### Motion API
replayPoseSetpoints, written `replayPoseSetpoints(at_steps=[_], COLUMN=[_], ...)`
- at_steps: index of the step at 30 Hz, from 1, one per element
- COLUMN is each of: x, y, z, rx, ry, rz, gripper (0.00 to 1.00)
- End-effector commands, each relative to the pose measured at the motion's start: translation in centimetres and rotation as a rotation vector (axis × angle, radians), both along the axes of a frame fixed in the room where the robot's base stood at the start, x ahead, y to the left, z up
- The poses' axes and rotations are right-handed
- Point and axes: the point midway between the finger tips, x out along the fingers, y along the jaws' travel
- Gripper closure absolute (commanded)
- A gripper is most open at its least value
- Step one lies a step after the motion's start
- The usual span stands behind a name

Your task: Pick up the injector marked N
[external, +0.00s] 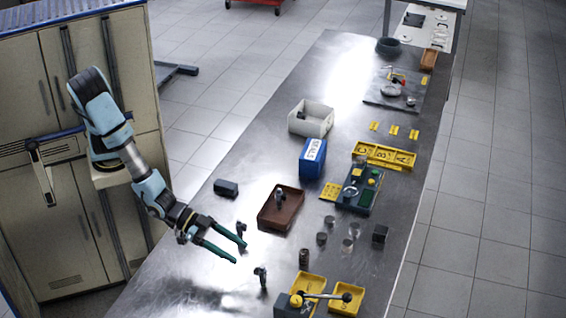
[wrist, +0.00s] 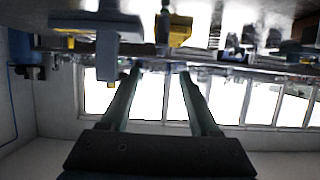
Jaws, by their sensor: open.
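Small dark green and grey parts that look like injectors show in the external view. One (external: 241,230) stands just beyond my gripper's fingers, one (external: 262,275) stands on the bench to the lower right of the fingertips, and one (external: 280,195) is in the brown tray. No letter is readable on any of them, so I cannot tell which is marked N. My gripper (external: 240,252) is open and empty, low over the left side of the bench. In the wrist view its two fingers (wrist: 161,69) are spread apart, with a slim dark part (wrist: 164,25) beyond them.
The brown tray (external: 268,221), blue SEALS box (external: 313,158) and white bin (external: 325,126) stand farther along the metal bench. A dark block (external: 227,188) lies near its left edge. Several metal cylinders and yellow trays (external: 347,298) are at right.

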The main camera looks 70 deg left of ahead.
Motion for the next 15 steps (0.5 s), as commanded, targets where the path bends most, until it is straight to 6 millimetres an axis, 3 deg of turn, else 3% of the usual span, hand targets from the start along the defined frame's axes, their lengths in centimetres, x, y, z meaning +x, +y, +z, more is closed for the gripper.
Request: replayPoseSetpoints(at_steps=[1, 6, 15], x=[0.3, 0.3, 2.4], y=[0.2, 0.2, -1.8], z=[-1.2, -3.5, -5.1], rx=[0.008, 0.006, 0.005], ry=[-0.001, 0.001, 0.002], rz=[0.005, 0.004, 0.006], gripper=[0.38, 0.38, 0.38])
